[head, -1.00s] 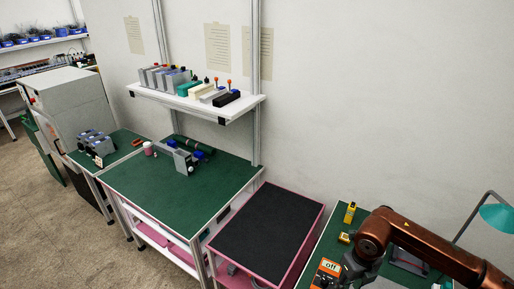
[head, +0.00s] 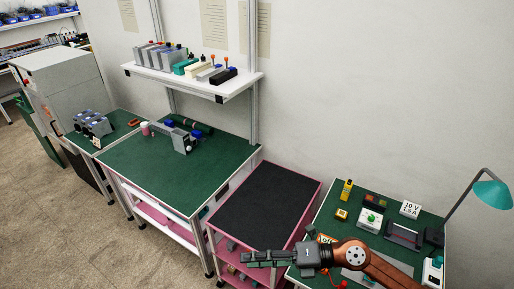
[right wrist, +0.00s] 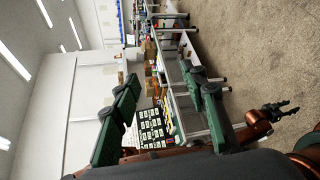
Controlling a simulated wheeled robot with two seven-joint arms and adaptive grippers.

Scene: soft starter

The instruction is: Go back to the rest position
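My right gripper (head: 262,258) is at the bottom of the head view, on a copper-coloured arm from the lower right. It points left, in front of the pink-framed cart's near end. In the right wrist view its two green fingers (right wrist: 160,85) stand wide apart with nothing between them. The left arm is out of the head view. In the right wrist view a copper arm with a dark gripper (right wrist: 281,109), apparently my left one, shows at the right; its finger opening is too small to tell.
A pink-framed cart with a black top (head: 262,203) stands beside a green-topped workbench (head: 175,177). A right-hand green bench (head: 335,207) holds meters, small devices and a teal lamp (head: 492,194). A white shelf (head: 185,82) with several modules hangs above. Brown floor (head: 60,230) is open at left.

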